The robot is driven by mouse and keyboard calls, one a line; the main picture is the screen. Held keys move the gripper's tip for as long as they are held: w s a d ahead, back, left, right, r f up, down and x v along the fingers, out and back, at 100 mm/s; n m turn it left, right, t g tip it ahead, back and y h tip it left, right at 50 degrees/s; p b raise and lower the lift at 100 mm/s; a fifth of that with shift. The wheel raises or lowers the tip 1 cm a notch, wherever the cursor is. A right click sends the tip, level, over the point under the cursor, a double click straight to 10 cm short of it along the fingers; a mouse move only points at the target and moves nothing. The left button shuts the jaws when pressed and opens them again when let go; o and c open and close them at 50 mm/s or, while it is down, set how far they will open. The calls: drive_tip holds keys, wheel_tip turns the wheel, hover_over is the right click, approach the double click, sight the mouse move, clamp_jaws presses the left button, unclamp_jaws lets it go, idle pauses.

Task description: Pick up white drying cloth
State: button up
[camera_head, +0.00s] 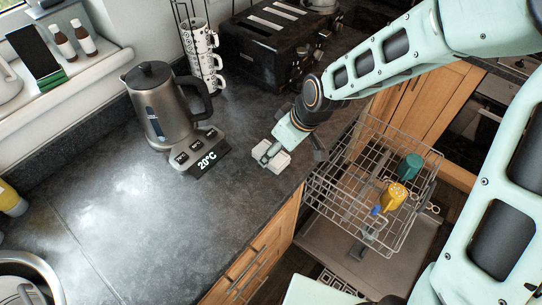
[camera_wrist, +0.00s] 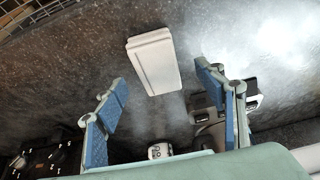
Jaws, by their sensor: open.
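The white drying cloth (camera_wrist: 153,60) is a small, folded, flat block on the dark countertop. In the wrist view it lies just beyond my fingertips, roughly centred between them. In the head view the cloth (camera_head: 279,161) is near the counter's right edge and partly hidden by my gripper (camera_head: 270,150). My gripper is open, with its blue-padded fingers (camera_wrist: 162,80) spread wider than the cloth and nothing between them. I cannot tell the exact height of the fingertips above the counter.
A steel kettle (camera_head: 164,107) on its base with a 20°C display stands left of my gripper. A black toaster (camera_head: 262,45) and stacked patterned mugs (camera_head: 202,42) are behind. An open dishwasher rack (camera_head: 345,195) with cups lies right. The front counter is clear.

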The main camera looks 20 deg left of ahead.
drive_tip(key=x, duration=0.4)
drive_tip(key=shift+w+a+f, duration=0.15)
drive_tip(key=shift+w+f, duration=0.1)
drive_tip(key=shift+f, duration=0.1)
drive_tip(key=shift+f, duration=0.25)
idle(0.5)
drive_tip(key=c, duration=1.2)
